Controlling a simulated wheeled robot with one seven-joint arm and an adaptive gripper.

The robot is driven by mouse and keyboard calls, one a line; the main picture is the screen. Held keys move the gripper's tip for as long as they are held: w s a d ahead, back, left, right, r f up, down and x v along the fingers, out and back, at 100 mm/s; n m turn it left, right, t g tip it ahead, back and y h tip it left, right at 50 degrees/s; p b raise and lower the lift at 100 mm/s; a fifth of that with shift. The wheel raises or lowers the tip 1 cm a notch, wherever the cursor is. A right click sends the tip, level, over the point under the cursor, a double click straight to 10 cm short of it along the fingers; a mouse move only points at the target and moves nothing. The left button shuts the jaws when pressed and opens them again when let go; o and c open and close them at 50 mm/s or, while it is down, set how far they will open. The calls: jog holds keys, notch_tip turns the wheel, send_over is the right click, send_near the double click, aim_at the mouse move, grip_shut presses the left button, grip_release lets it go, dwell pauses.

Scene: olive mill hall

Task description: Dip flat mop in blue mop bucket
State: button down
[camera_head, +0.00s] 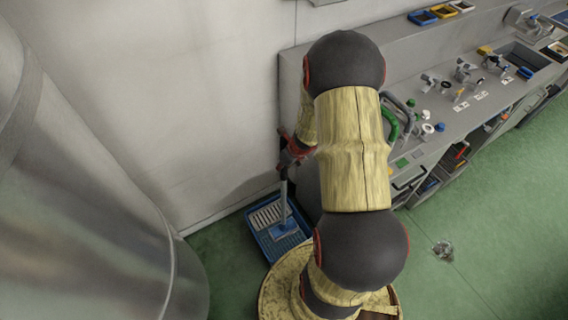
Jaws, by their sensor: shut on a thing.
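My gripper (286,163) is shut on the grey handle of the flat mop (284,200). The handle hangs almost straight down below the fingers. The mop's blue head is at the lower end, over or inside the blue mop bucket (252,225); I cannot tell whether it touches the bottom. The bucket is rectangular and stands on the green floor near the wall, with a pale ridged part at its back. My arm hides the area right of the bucket and the upper end of the mop handle.
A large metal tank (85,200) fills the left side. A grey wall is behind the bucket. A long grey counter (440,105) with valves, fittings and small trays (422,17) runs along the right. Green floor (470,240) is clear at the lower right, apart from a drain (443,250).

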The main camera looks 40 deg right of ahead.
aim_at(284, 176)
jog(key=shift+f+b, duration=0.5)
jog(key=shift+f, duration=0.3)
jog(key=shift+s+d+r, duration=0.1)
jog(key=shift+f+b, duration=1.5)
jog(key=shift+f, duration=0.3)
jog(key=shift+f+b, duration=1.55)
jog(key=shift+b, duration=0.1)
